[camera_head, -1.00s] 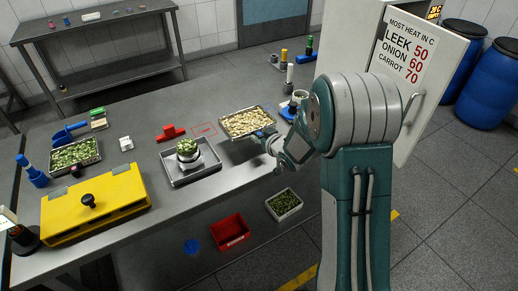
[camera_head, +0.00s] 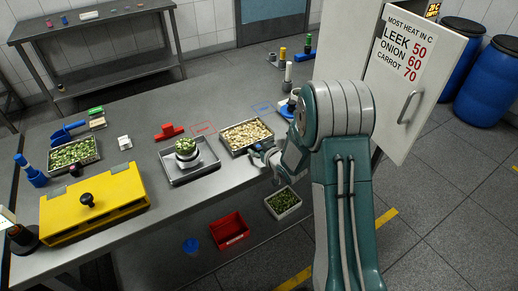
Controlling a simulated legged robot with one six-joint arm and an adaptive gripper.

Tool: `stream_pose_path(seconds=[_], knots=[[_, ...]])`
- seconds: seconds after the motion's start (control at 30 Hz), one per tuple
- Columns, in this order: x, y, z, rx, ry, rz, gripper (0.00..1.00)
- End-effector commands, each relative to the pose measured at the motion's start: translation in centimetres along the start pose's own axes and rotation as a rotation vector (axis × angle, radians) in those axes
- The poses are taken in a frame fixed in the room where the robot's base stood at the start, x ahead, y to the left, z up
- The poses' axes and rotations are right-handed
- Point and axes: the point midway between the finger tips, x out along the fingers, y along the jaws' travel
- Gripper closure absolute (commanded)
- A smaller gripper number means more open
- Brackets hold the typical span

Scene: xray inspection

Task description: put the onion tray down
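The onion tray (camera_head: 235,151), a metal tray full of pale chopped pieces, sits level on the steel table, right of the scale tray. My gripper (camera_head: 257,153) is at the tray's near right corner, just off its rim. Its fingers look spread with nothing between them, though they are small in this view. My arm rises on the right and hides part of the table's right end.
A metal tray (camera_head: 176,181) with a scale and a green-filled bowl stands left of the onion tray. Red (camera_head: 203,127) and blue (camera_head: 262,108) outlines mark the table behind. A yellow box (camera_head: 95,203) is at left. A red bin (camera_head: 230,230) is below.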

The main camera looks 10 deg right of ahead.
Motion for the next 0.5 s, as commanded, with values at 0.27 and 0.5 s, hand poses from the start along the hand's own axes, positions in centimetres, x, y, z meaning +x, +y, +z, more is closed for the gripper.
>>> stream_pose_path(seconds=[0.27, 0.5], knots=[[-0.7, 0.1, -0.1, 0.000, 0.001, 0.001, 0.29], [-5.2, 0.1, -0.1, 0.000, 0.002, 0.002, 0.29]])
